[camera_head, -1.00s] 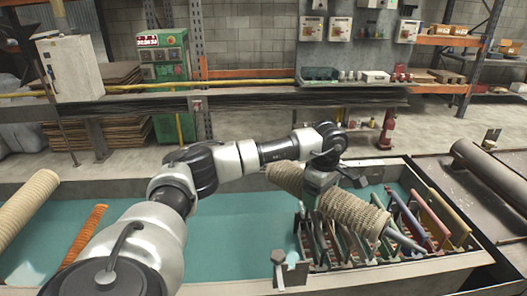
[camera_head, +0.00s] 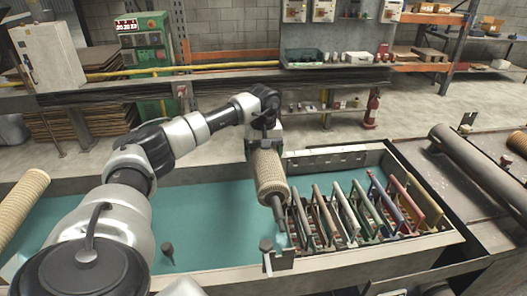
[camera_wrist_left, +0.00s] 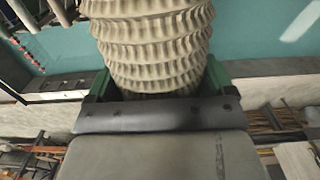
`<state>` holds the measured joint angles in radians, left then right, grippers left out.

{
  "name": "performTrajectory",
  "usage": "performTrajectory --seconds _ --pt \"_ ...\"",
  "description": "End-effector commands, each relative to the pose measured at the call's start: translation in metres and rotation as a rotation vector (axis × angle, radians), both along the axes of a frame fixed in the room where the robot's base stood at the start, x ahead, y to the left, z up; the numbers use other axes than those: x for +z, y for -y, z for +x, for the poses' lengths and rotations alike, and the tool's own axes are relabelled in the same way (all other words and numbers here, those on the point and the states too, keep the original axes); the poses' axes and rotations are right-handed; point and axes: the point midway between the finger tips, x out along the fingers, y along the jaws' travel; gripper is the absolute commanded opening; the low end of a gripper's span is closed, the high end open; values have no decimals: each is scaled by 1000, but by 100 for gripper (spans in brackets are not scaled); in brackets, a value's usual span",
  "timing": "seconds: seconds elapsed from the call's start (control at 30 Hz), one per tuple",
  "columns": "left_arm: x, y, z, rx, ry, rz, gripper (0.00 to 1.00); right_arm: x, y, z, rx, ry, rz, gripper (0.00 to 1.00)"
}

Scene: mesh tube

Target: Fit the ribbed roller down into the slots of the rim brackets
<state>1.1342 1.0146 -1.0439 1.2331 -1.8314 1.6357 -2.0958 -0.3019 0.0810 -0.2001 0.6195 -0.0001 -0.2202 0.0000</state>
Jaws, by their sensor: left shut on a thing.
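My left gripper (camera_head: 264,140) is shut on the beige ribbed roller (camera_head: 270,176), which hangs over the teal tank with its long axis running toward the near rim. In the left wrist view the roller (camera_wrist_left: 150,40) sits between the green-edged fingers of the gripper (camera_wrist_left: 155,82). The roller's grey shaft end (camera_head: 279,210) points down toward a grey rim bracket (camera_head: 282,260) on the near rim. I cannot tell whether the shaft touches the bracket. The roller's far end and any far bracket there are hidden by the gripper. My right gripper is out of view.
A rack of several coloured slanted frames (camera_head: 372,212) stands in the tank just right of the roller. Another beige ribbed roller (camera_head: 22,205) lies at the far left. A dark grey cylinder (camera_head: 470,165) lies on the right. Teal surface (camera_head: 205,215) is open left of the roller.

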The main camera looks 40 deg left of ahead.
Motion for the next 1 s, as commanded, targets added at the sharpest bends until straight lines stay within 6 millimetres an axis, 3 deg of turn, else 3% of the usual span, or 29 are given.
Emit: performTrajectory --seconds 0.23,1.0 --pt "3 1 0 0 2 0 33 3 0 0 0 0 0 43" --pt "-30 1 0 1 2 0 33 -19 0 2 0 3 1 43"
